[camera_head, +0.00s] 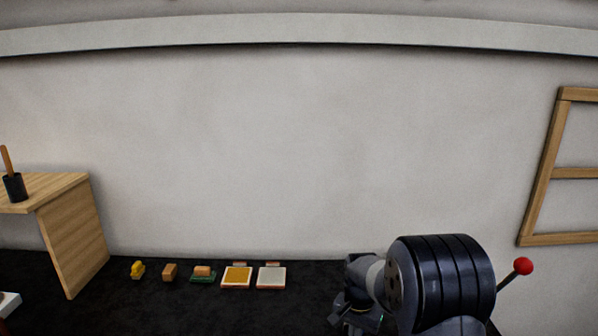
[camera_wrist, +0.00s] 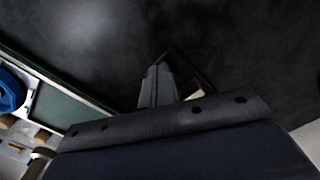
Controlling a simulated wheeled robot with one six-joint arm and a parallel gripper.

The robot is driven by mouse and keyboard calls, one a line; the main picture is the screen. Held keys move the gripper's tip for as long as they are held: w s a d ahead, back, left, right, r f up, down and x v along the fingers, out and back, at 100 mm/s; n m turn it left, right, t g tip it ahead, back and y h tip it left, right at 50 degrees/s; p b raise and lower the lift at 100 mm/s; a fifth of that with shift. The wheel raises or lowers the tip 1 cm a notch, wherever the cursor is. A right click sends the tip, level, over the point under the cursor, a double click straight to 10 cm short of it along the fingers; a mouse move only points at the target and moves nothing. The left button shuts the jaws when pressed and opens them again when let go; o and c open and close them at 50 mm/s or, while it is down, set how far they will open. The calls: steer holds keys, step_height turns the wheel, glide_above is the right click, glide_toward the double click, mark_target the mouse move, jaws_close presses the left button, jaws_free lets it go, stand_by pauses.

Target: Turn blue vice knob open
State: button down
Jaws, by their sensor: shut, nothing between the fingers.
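A blue rounded thing (camera_wrist: 10,92) shows at the left edge of the wrist view, cut off by the frame. It may be the vice knob, but too little of it shows to be sure. My gripper (camera_wrist: 157,78) is shut and empty over a dark surface, well to the right of the blue thing and apart from it. In the head view my gripper is low at right, partly hidden by my arm. No vice or blue knob can be made out in the head view.
A dark green panel (camera_wrist: 65,108) with a pale edge lies left of my gripper. On the black worktop (camera_head: 150,305) stand a yellow piece (camera_head: 138,270), a wooden block (camera_head: 170,272) and small trays (camera_head: 237,276). A red-tipped lever (camera_head: 523,266) rises at right. A wooden stand (camera_head: 75,230) is at left.

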steer(key=shift+s+d, duration=0.15)
steer(key=shift+d, duration=0.2)
steer(key=shift+s, duration=0.1)
steer(key=shift+s+a, duration=0.1)
steer(key=shift+s, duration=0.1)
step_height(320, 180, up, 6)
steer(key=p, duration=0.4)
stand_by(0.3)
